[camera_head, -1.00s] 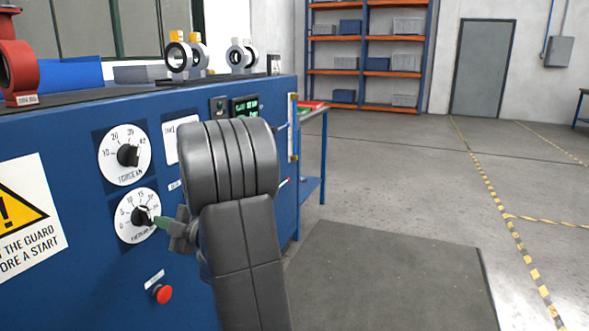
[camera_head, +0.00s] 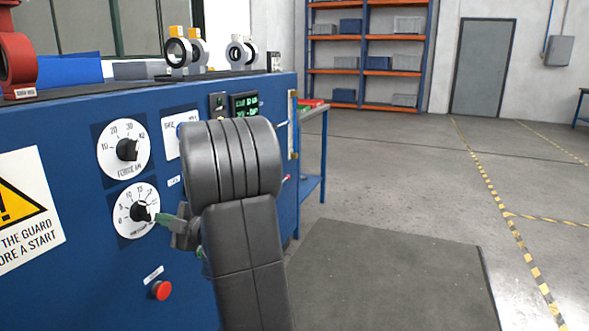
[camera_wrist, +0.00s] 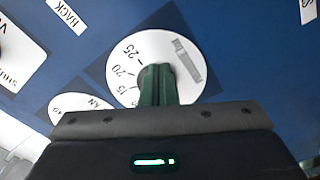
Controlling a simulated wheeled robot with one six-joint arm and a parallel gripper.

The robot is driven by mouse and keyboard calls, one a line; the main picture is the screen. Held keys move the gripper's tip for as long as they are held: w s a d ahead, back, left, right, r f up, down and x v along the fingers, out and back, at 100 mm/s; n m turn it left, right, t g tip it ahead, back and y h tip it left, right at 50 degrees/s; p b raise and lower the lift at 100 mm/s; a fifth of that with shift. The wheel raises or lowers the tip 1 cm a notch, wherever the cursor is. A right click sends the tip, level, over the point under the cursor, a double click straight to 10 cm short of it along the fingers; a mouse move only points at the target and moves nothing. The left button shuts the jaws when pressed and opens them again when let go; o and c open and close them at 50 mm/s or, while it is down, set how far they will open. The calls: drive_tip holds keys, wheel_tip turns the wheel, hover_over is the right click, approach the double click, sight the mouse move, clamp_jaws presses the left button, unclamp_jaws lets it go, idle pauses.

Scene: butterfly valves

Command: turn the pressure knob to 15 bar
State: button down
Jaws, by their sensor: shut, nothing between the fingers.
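The pressure knob (camera_head: 141,211) is a black knob on a white round dial (camera_head: 124,203), the lower of two on the blue panel. The dial is marked from 0 upward, and the wrist view shows its 15, 20 and 25 marks on the dial face (camera_wrist: 127,62). My gripper (camera_head: 160,218) has green fingers, shut and empty, with their tips at the right of the knob. In the wrist view the fingers (camera_wrist: 158,84) cover most of the knob. I cannot tell whether they touch it, and the pointer's setting is unclear.
The torque dial (camera_head: 112,140) sits just above on the blue panel (camera_head: 75,150). A red button (camera_head: 162,290) is below. A yellow warning sign (camera_head: 22,212) is at left. Valve parts (camera_head: 178,52) stand on top. The floor to the right is open.

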drive_tip(key=v, duration=0.6)
drive_tip(key=shift+b, duration=0.4)
drive_tip(key=shift+w+r, duration=0.1)
